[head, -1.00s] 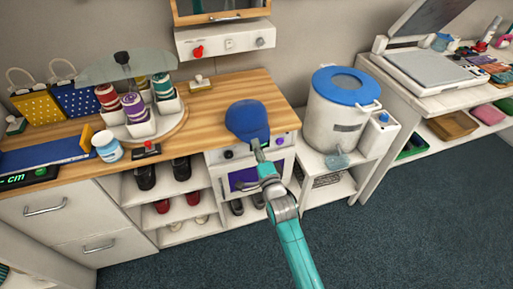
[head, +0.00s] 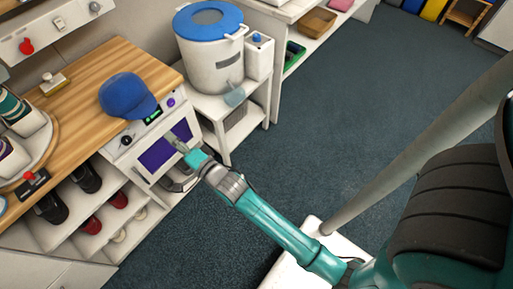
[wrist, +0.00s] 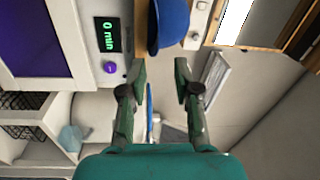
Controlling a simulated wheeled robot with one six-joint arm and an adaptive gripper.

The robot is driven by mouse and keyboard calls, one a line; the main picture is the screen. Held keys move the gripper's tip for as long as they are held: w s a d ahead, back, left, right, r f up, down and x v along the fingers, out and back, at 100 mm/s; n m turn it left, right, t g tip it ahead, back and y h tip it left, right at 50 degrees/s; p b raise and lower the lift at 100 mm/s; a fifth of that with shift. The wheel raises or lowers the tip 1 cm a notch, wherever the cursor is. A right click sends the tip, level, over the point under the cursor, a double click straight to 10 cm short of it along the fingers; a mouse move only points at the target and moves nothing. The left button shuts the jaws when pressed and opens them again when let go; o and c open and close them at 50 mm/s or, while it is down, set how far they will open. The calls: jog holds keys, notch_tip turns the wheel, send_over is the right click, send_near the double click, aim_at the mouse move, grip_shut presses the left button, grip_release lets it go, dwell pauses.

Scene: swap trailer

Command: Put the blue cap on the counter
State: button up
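The blue cap (head: 127,96) rests on the wooden counter (head: 88,68), near its right front edge above the small oven. Its brim points to the right and reaches toward the counter's edge. My gripper (head: 181,145) is away from the cap, in front of the oven's purple window. In the wrist view my gripper (wrist: 160,82) is open, with its two fingers apart and nothing between them. The cap (wrist: 172,22) shows beyond the fingertips in that view, partly cut off by the top edge.
The oven (head: 160,145) with a lit display is below the cap. A white bin with a blue lid (head: 210,60) stands on a lower shelf to the right. A carousel (head: 25,150) is at the left. Dark floor (head: 330,110) lies open at the right.

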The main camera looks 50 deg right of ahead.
jog(key=s+f+n+g, duration=0.2)
jog(key=s+n, duration=0.9)
jog(key=s, duration=2.2)
jog(key=shift+f+n+g, duration=0.35)
jog(key=shift+n+g, duration=0.05)
jog(key=shift+g, duration=0.1)
jog(key=s+r+n, duration=0.1)
jog(key=s, duration=0.1)
jog(key=s+r+n, duration=0.1)
jog(key=s+r, duration=0.1)
jog(key=s, duration=0.1)
jog(key=s+r+n+g, duration=0.1)
jog(key=s+n, duration=0.1)
jog(key=s, duration=0.1)
jog(key=shift+s+r, duration=0.2)
jog(key=shift+r, duration=0.1)
jog(key=shift+c, duration=0.2)
jog(key=shift+s+r+n, duration=0.15)
jog(key=shift+s+n, duration=0.05)
jog(key=shift+n, duration=0.1)
grip_shut()
jog(key=w+m+t, duration=0.1)
jog(key=w+m, duration=0.8)
jog(key=w, duration=1.7)
jog(key=w+f+m+t, duration=0.1)
jog(key=w+m, duration=0.8)
jog(key=w, duration=1.7)
jog(key=shift+d+t, duration=0.4)
jog(key=shift+t, duration=0.1)
